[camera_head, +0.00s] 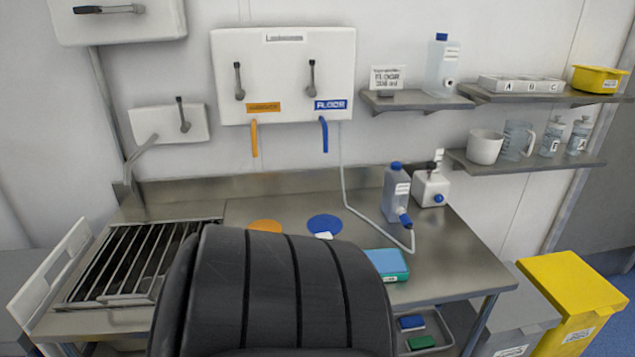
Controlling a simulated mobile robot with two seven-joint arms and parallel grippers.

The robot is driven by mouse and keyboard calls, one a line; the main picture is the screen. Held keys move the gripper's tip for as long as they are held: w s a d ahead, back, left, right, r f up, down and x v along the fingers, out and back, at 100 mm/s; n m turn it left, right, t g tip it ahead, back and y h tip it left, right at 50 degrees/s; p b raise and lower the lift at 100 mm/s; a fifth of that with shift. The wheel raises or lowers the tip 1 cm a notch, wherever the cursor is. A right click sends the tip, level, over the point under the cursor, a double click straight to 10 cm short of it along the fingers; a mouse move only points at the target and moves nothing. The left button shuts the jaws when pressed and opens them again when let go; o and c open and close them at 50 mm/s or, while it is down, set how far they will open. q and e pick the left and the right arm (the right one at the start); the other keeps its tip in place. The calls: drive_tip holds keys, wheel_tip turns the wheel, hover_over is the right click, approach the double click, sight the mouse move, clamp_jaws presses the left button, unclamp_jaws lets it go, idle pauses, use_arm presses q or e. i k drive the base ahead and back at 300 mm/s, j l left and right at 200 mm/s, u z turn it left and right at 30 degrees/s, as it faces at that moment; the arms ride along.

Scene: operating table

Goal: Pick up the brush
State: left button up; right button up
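I cannot pick out a brush for certain. A small blue block-like item (411,322) and a green one (421,342) lie in a grey tray (443,338) below the table's front edge, at the lower right of centre. They are too small to tell whether either is a brush. A large dark ribbed shape close to the camera hides the front middle of the metal table (455,262) and whatever lies behind it. Neither of my grippers shows.
A slatted rack (135,262) stands at the left. A teal-topped box (386,264), a blue-capped bottle (396,193) and a white dispenser (431,188) are on the table. A hose (375,222) crosses it. Yellow (575,275) and grey bins stand right. The table's right front is clear.

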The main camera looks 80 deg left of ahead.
sight(327, 235)
drive_tip(key=u, duration=0.5)
drive_tip(key=k+u, duration=0.1)
drive_tip(key=u, duration=0.85)
drive_tip(key=j+u, duration=0.1)
drive_tip(key=u, duration=0.4)
drive_tip(key=j+u, duration=0.1)
drive_tip(key=u, duration=0.35)
